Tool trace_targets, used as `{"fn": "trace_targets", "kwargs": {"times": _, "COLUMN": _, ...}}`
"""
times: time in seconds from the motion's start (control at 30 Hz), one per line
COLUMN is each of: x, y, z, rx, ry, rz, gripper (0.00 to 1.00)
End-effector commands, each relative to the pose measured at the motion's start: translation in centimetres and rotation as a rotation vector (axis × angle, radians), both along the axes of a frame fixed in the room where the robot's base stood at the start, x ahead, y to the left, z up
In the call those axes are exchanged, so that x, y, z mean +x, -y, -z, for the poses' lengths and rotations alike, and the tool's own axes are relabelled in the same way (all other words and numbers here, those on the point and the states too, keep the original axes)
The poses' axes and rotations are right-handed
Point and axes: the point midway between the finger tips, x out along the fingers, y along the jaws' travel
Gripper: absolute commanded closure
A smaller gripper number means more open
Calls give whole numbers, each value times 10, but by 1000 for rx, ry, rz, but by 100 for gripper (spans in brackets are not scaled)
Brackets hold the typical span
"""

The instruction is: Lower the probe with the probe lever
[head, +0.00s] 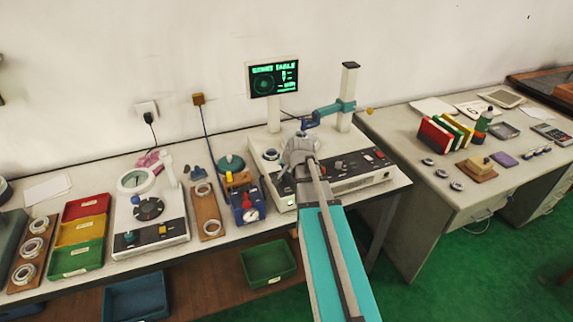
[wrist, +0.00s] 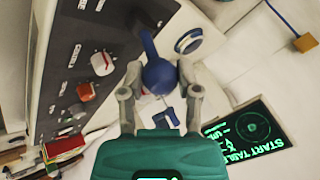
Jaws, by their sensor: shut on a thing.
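The measuring machine (head: 345,180) stands on the bench, with a column (head: 348,95) at its back and a teal arm (head: 335,109) carrying a blue probe part (head: 311,120). My gripper (head: 302,150) is over the machine's left part, largely hiding what it holds in the head view. In the wrist view my gripper (wrist: 159,72) has its two grey fingers closed around a blue ball-ended lever (wrist: 158,78), which I take as the probe lever. Its blue stem sticks out past the fingertips. Another small blue piece (wrist: 171,117) shows nearer my palm. The probe tip's contact cannot be made out.
The lit screen (head: 274,79) stands behind the machine. The machine's panel (wrist: 95,75) has red and white controls beside my fingers. A blue device with a dial (head: 248,205) stands to the left. A round blue-ringed part (wrist: 188,41) lies close to the fingertips.

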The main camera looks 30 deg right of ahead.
Motion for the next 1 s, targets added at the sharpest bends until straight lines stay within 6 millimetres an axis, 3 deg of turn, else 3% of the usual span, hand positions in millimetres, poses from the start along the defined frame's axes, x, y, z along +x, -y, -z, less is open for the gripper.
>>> {"fn": "trace_targets", "kwargs": {"times": 0.23, "x": -13, "y": 1, "z": 5, "rx": 3, "ry": -8, "rz": 4, "gripper": 100}}
{"fn": "trace_targets", "kwargs": {"times": 0.77, "x": -16, "y": 5, "z": 6, "rx": 0, "ry": -9, "rz": 9, "gripper": 100}}
{"fn": "trace_targets", "kwargs": {"times": 0.8, "x": -16, "y": 5, "z": 6, "rx": 0, "ry": -9, "rz": 9, "gripper": 49}}
{"fn": "trace_targets", "kwargs": {"times": 0.93, "x": -16, "y": 5, "z": 6, "rx": 0, "ry": -8, "rz": 10, "gripper": 24}}
{"fn": "trace_targets", "kwargs": {"times": 1.0, "x": -15, "y": 5, "z": 6, "rx": 1, "ry": -7, "rz": 10, "gripper": 22}}
